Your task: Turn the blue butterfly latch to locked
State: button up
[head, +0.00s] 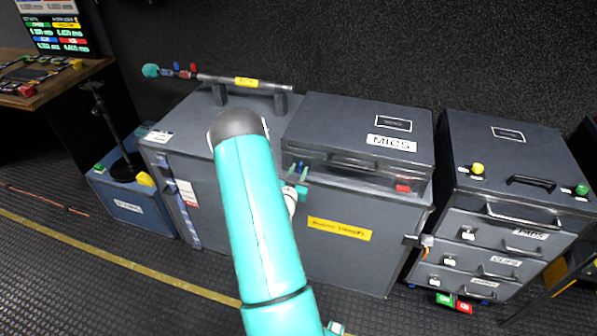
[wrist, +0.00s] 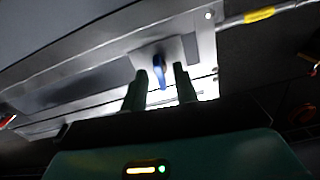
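The blue butterfly latch (wrist: 160,69) shows in the wrist view on a pale metal plate at the case's front edge. My gripper (wrist: 158,83) has its two dark fingers apart, one on each side of the latch. Whether they touch it I cannot tell. In the head view my gripper (head: 298,176) is at the left front of the case labelled MICS (head: 350,112), partly behind my teal arm. A small blue part (head: 292,168) shows there beside the fingers; the latch's position is too small to read.
The MICS case sits on a large grey trunk (head: 340,262) with a yellow label. A drawer case (head: 500,145) stands at the right. A pole with a yellow tag (head: 246,82) lies at the back left. A blue box (head: 128,205) stands at the left. The floor in front is clear.

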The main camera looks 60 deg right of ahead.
jog(key=shift+d, duration=0.3)
grip_shut()
